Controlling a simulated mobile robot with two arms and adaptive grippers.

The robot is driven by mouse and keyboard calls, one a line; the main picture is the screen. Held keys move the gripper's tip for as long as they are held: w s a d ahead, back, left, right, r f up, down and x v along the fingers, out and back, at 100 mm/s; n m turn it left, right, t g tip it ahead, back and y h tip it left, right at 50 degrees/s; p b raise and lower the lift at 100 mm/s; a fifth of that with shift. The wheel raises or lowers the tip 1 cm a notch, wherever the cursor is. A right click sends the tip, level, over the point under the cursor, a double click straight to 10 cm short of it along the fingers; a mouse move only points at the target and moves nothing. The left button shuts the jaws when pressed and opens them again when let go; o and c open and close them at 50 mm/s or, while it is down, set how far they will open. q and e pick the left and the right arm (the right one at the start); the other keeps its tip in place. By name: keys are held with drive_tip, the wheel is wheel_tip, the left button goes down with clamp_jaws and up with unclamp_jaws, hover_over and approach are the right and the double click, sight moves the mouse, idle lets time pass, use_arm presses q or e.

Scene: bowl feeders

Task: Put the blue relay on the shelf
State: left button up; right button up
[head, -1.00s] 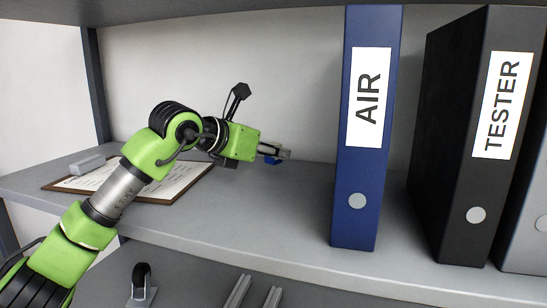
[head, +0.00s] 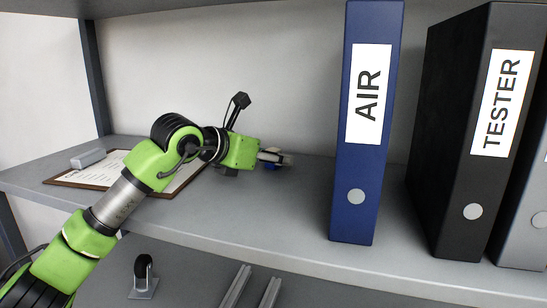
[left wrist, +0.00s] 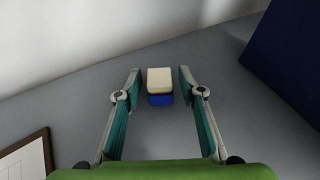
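The blue relay, a small block with a cream top and a blue lower part, stands on the shelf (head: 300,210). In the left wrist view the relay (left wrist: 160,98) lies between my spread fingertips, with a gap on each side. In the head view only a bit of the relay's blue (head: 271,167) shows below the fingers. My left gripper (head: 284,159) is open around it, low over the shelf to the left of the blue binder. It also shows in the left wrist view (left wrist: 160,75). My right gripper is not in view.
A blue AIR binder (head: 358,215) stands right of my left gripper, with a black TESTER binder (head: 475,185) and a grey one (head: 530,220) beyond. A caster (head: 143,275) and metal rails (head: 250,285) are below.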

use_arm(q)
drive_tip(key=shift+r, duration=0.2)
drive_tip(key=b+v, duration=0.4)
drive_tip(key=v, duration=0.7)
drive_tip(key=shift+s+a+r, duration=0.2)
drive_tip(key=shift+s+a, duration=0.05)
drive_tip(key=shift+s, duration=0.1)
